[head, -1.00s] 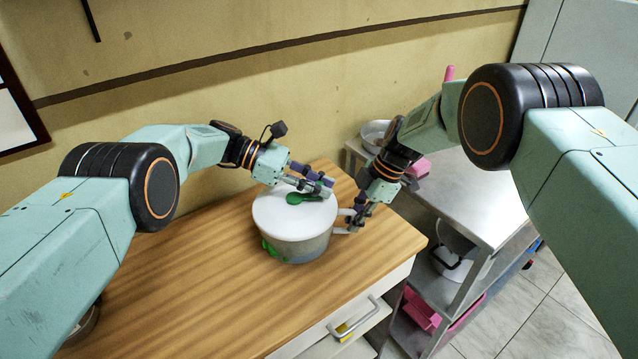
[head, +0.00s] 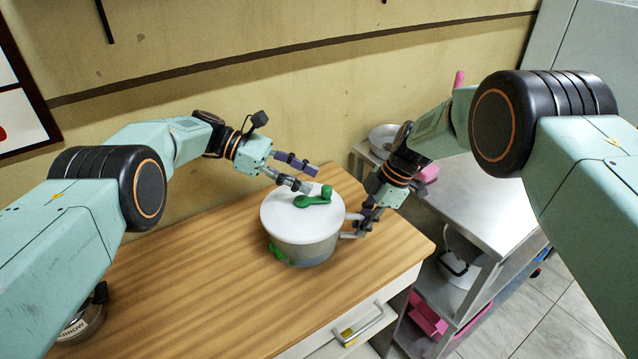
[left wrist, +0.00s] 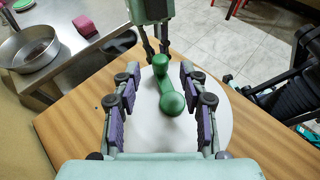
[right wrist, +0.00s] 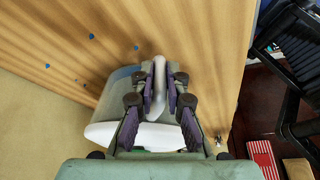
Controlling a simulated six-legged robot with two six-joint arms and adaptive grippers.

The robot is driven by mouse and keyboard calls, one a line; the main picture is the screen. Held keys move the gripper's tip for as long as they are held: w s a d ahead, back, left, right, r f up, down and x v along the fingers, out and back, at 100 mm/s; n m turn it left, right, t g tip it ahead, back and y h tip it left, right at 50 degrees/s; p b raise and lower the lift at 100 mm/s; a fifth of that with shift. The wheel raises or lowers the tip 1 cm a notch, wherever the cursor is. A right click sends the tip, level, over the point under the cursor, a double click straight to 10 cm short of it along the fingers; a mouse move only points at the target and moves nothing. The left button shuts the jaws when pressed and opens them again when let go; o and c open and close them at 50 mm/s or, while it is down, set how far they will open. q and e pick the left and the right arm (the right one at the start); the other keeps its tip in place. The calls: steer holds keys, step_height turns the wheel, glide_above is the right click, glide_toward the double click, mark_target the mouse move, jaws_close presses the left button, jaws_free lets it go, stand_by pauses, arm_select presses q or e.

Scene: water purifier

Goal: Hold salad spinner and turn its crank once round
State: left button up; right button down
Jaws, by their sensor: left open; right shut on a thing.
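The salad spinner (head: 300,245) stands upright on the wooden counter, with a white lid (head: 287,218) and a green crank (head: 313,199) on top. The crank's knob points to the upper right in the head view. My left gripper (head: 306,178) is open above the lid, behind the crank and apart from it. In the left wrist view the crank (left wrist: 168,90) lies between and beyond the open fingers. My right gripper (head: 358,224) is shut on the spinner's white side handle (right wrist: 157,88), seen between its fingers in the right wrist view.
The wooden counter (head: 190,285) is clear left of the spinner. A metal pot (head: 82,322) stands at its left front edge. A steel shelf unit (head: 480,205) with a metal bowl (head: 383,138) is to the right. The wall is close behind.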

mark_target(327, 187)
arm_select(q)
steer(key=shift+v, duration=0.85)
steer(key=shift+d+r, duration=0.1)
steer(key=shift+w+d+r, duration=0.1)
steer(key=shift+d+r, duration=0.1)
steer(key=shift+d, duration=0.05)
steer(key=d+r+n+t+y, duration=0.2)
steer(key=d+r+n+y, duration=0.1)
steer(key=d+r+y, duration=0.1)
steer(key=s+a+r+n+t+y, duration=0.2)
steer(key=s+r+n+y, duration=0.2)
steer(key=y, duration=0.1)
steer(key=x, duration=1.1)
steer(key=shift+w+a, duration=0.3)
steer(key=shift+w, duration=0.1)
jaws_close()
